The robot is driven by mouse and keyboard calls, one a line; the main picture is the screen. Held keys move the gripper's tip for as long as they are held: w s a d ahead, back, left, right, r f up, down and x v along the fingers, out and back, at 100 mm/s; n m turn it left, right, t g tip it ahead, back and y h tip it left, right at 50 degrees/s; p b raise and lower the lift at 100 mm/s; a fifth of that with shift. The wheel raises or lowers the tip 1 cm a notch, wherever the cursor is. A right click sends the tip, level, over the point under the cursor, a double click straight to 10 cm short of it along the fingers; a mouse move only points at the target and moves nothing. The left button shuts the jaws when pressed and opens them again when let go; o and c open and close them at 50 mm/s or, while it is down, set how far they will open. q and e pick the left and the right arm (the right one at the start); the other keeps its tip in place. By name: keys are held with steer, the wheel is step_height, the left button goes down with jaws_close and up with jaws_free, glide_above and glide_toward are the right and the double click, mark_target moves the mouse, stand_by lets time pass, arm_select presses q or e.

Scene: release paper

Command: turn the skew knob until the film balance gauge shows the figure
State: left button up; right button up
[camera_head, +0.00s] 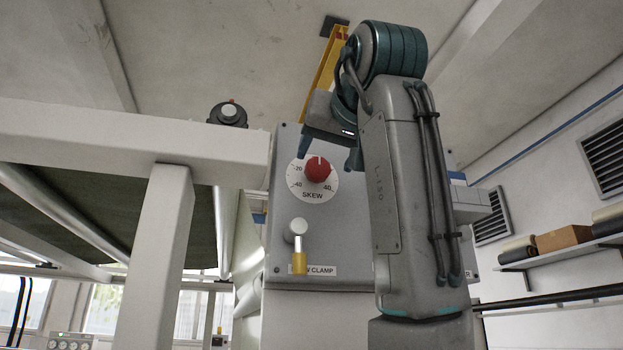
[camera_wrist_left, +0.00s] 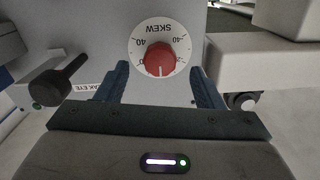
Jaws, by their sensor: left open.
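The red skew knob (camera_head: 317,169) sits on a round white dial marked SKEW on a grey panel. Its white pointer line points up in the head view, and the knob also shows in the left wrist view (camera_wrist_left: 159,59). My left gripper (camera_head: 328,154) is open, its two blue fingers pointing toward the panel on either side of the knob. In the left wrist view the knob appears between and beyond the fingertips (camera_wrist_left: 159,69); I cannot tell whether they touch it. I cannot make out the film balance gauge in either view. My right gripper is not in view.
A clamp lever (camera_head: 299,245) with a yellow tip stands below the dial, over a partly covered CLAMP label (camera_head: 314,270). A black-handled lever (camera_wrist_left: 57,80) is on the left in the wrist view. A pale frame beam (camera_head: 120,138) runs left of the panel. My arm hides the panel's right part.

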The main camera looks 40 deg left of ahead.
mark_target(320, 166)
arm_select(q)
steer(key=shift+d+r+p, duration=0.15)
steer(key=shift+r+p, duration=0.6)
steer(key=shift+p, duration=0.15)
steer(key=p+x, duration=0.1)
steer(key=x, duration=0.3)
steer(key=p+x, duration=0.1)
steer(key=x, duration=0.2)
steer(key=shift+f, duration=0.35)
steer(key=shift+s+d+r, duration=0.1)
steer(key=shift+s+d, duration=0.05)
steer(key=shift+c, duration=0.7)
steer(key=shift+w, duration=0.2)
steer(key=c, duration=0.4)
steer(key=shift+a, duration=0.2)
steer(key=c, duration=0.4)
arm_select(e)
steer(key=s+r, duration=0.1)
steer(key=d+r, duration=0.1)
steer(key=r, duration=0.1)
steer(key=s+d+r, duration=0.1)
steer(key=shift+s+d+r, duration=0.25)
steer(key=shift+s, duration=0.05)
arm_select(q)
steer(key=shift+f, duration=0.2)
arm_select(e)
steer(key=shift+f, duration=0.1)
